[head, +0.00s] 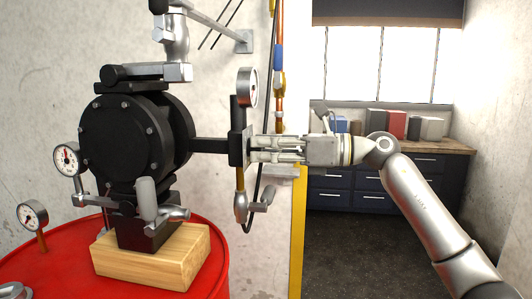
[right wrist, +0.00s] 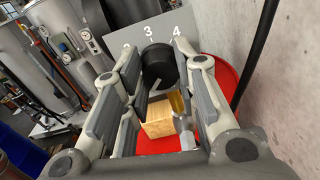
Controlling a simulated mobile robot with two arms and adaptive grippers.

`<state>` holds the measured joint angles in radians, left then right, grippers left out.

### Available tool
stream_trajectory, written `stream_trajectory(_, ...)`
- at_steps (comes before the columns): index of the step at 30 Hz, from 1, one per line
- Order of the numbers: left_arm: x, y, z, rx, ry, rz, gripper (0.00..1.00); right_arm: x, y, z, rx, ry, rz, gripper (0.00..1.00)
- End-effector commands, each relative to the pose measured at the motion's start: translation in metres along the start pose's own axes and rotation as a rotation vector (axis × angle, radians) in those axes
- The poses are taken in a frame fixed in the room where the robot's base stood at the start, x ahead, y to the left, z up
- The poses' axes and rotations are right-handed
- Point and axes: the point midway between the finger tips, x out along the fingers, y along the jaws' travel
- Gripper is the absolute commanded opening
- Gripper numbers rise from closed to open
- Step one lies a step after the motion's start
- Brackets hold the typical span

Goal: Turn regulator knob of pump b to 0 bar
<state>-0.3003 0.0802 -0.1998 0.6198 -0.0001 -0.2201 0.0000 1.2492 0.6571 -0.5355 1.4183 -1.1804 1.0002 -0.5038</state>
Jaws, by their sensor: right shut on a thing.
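The black pump (head: 125,135) stands on a wooden block on the red drum. A black arm runs right from it to the black regulator body (head: 238,140), with a round gauge (head: 248,87) above. I cannot read its needle. My right gripper (head: 262,148) comes in level from the right. Its fingers are shut on the regulator knob, close against the body's right side; they mostly hide the knob. In the right wrist view, a black round part (right wrist: 158,66) shows between the fingers (right wrist: 163,75). My left gripper is not in view.
The red drum (head: 60,262) and wooden block (head: 150,270) are below left. Two more gauges (head: 66,159) (head: 32,215) stand at the left. A hose and pipes run down the wall behind the regulator. A cabinet (head: 345,195) stands at the back right, with open floor before it.

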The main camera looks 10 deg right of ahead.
Motion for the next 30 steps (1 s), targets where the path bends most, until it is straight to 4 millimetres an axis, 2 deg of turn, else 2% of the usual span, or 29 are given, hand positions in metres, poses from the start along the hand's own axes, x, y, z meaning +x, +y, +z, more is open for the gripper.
stream_trajectory(1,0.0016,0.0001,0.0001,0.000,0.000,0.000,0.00,0.0017,-0.0002,-0.0070,-0.003,0.014,0.003,0.04)
stream_trajectory(14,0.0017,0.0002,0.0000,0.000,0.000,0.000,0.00,0.0018,-0.0002,-0.0069,-0.012,0.014,0.003,0.04)
stream_trajectory(15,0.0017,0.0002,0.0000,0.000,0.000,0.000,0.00,0.0019,-0.0002,-0.0070,-0.012,0.014,0.003,0.29)
stream_trajectory(20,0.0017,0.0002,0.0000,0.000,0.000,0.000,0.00,0.0014,-0.0001,-0.0054,-0.013,0.011,0.002,0.49)
stream_trajectory(30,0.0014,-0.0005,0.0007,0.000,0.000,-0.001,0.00,-0.0010,-0.0001,-0.0021,-0.014,0.004,0.001,0.50)
